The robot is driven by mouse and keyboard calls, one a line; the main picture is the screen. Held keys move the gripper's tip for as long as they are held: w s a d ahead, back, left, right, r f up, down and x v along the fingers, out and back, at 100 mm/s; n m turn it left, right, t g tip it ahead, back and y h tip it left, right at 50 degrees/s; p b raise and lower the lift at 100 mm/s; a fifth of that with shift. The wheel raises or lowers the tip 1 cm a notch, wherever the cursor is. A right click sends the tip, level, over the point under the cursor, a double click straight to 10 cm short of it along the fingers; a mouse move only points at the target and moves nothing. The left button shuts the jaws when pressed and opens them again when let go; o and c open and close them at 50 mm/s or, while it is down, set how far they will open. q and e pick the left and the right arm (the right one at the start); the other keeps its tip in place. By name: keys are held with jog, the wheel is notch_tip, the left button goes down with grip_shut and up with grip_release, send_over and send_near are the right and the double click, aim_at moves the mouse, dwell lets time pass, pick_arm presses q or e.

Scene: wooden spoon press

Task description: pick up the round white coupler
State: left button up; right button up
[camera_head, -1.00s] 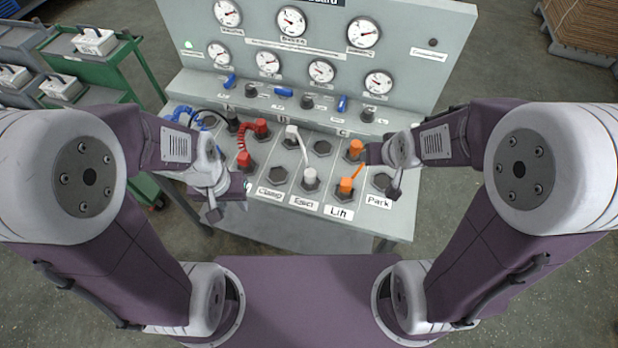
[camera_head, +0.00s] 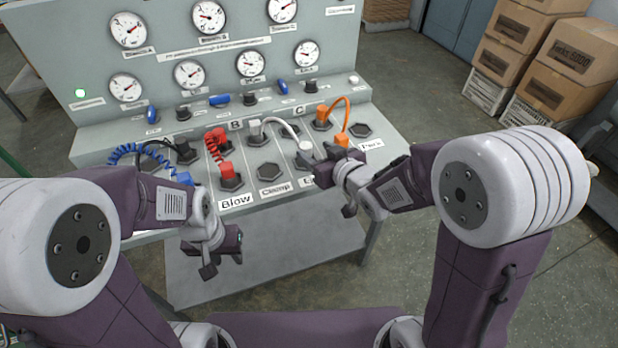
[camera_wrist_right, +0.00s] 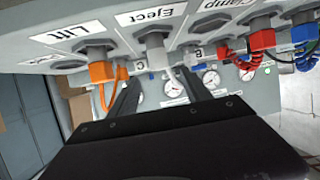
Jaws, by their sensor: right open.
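The round white coupler (camera_head: 304,149) sits upright on the front row of the sloped panel, above the "Eject" label, joined by a white hose to a pale coupler (camera_head: 255,129) behind it. My right gripper (camera_head: 328,160) is close by on its right and partly covers that area. In the right wrist view the white coupler (camera_wrist_right: 157,57) shows just beyond the open, empty fingers (camera_wrist_right: 160,95), apart from them as far as I can see. My left gripper (camera_head: 223,262) hangs in front of the panel's front edge, away from the coupler; its jaw gap is unclear.
Orange couplers (camera_head: 341,139) with an orange hose stand right of the white one. Red couplers (camera_head: 227,169) and blue coiled hose (camera_head: 130,152) are to the left. An upright gauge board (camera_head: 220,55) rises behind. Stacked boxes (camera_head: 545,70) stand at the back right.

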aim_at(301, 148)
jog(key=shift+a+f+b, duration=0.15)
jog(key=shift+f+b, duration=0.05)
jog(key=shift+f, duration=0.4)
jog(key=shift+a+f+b, duration=0.15)
jog(key=shift+f+b, duration=0.05)
jog(key=shift+f, duration=0.35)
jog(key=shift+w+d+f, duration=0.1)
jog(key=shift+w+f, duration=0.05)
jog(key=shift+f, duration=0.25)
jog(key=b+x, duration=0.1)
jog(key=x, duration=0.2)
jog(key=shift+w+a, duration=0.2)
jog(key=shift+a, duration=0.1)
jog(key=x, duration=0.5)
jog(key=shift+w+d+b, duration=0.15)
jog(key=shift+w+b, duration=0.2)
jog(key=shift+b, duration=0.05)
pick_arm(q)
jog(key=f, duration=0.3)
jog(key=shift+w+d+f, duration=0.1)
jog(key=shift+d+f, duration=0.1)
jog(key=shift+f, duration=0.15)
pick_arm(e)
jog(key=shift+s+r, duration=0.1)
grip_shut()
